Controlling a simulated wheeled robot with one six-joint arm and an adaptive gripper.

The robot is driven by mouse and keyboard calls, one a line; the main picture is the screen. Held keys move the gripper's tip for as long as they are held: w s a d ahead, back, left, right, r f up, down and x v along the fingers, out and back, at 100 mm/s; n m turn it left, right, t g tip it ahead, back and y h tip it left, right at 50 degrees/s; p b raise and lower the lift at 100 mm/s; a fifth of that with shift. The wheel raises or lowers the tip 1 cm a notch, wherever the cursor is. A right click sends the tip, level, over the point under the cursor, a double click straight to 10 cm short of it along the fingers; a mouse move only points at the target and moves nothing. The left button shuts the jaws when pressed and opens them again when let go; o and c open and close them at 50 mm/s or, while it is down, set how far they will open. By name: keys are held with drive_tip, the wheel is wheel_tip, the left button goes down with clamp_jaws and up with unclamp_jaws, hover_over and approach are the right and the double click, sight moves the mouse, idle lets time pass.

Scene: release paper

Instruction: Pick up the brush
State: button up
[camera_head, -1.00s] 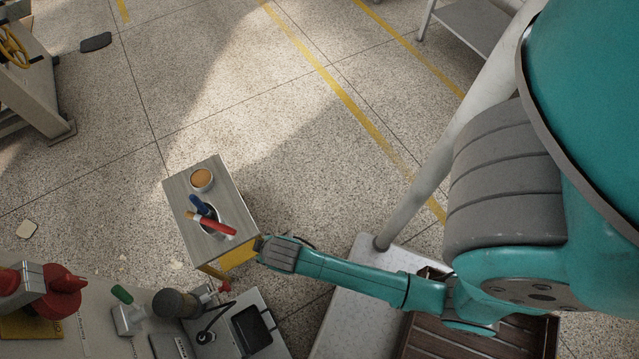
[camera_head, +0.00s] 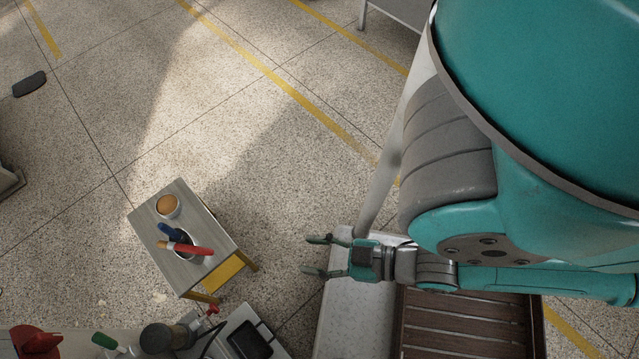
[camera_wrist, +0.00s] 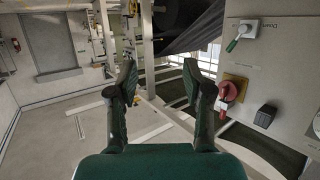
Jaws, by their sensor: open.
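A round cup with an orange-brown top (camera_head: 167,205) is on the stool's far side. Bare speckled floor separates my gripper from the stool.

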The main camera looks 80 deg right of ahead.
drive_tip(key=shift+s+r+t, duration=0.15)
drive_tip(key=shift+r, duration=0.35)
drive_tip(key=shift+s+r+t, duration=0.15)
drive_tip(key=shift+r, duration=0.35)
drive_tip(key=shift+o, duration=0.6)
